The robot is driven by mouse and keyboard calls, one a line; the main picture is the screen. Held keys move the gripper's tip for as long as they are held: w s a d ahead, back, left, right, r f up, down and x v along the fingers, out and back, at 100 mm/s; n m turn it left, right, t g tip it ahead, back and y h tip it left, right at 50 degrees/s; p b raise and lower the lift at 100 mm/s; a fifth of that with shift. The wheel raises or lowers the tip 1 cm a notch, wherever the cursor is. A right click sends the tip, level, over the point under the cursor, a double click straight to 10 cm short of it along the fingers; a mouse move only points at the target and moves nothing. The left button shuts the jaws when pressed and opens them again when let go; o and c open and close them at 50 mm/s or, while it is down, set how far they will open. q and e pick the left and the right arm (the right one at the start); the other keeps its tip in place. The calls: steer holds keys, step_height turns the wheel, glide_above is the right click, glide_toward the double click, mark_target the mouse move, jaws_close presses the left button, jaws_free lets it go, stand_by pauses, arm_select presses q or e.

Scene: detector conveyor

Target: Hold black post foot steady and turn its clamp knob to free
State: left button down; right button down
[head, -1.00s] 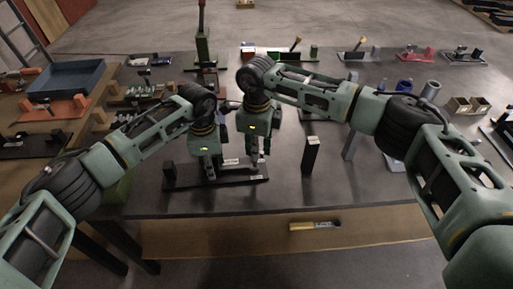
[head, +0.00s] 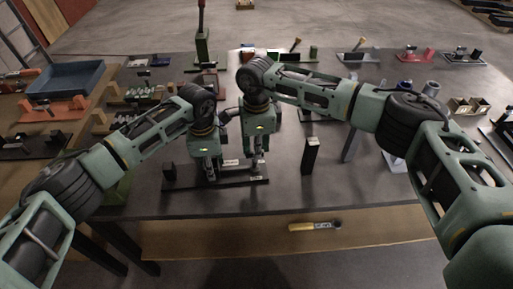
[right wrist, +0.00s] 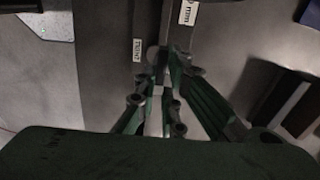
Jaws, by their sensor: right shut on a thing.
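The black post foot (head: 232,184) is a long, low dark base lying flat near the table's front edge, with a short upright block (head: 170,172) at its left end. My left gripper (head: 211,172) points down at the middle of the foot; its fingertips are too small and dark to read. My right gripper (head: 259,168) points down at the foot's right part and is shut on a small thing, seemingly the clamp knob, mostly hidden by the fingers. In the right wrist view, the fingertips (right wrist: 168,60) meet over the dark foot (right wrist: 104,60), beside white labels.
A separate black upright block (head: 311,155) stands to the right of the foot, with a grey post (head: 351,145) beyond it. A yellow-handled tool (head: 313,226) lies below the table's front edge. Several small fixtures line the back. The table front right is clear.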

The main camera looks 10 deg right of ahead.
steer(key=c, duration=1.9)
jaws_free()
steer(key=shift+o, duration=0.2)
steer(key=shift+r, duration=0.15)
step_height(320, 180, up, 12)
arm_select(q)
steer(key=c, duration=1.1)
jaws_free()
steer(key=shift+r, duration=0.1)
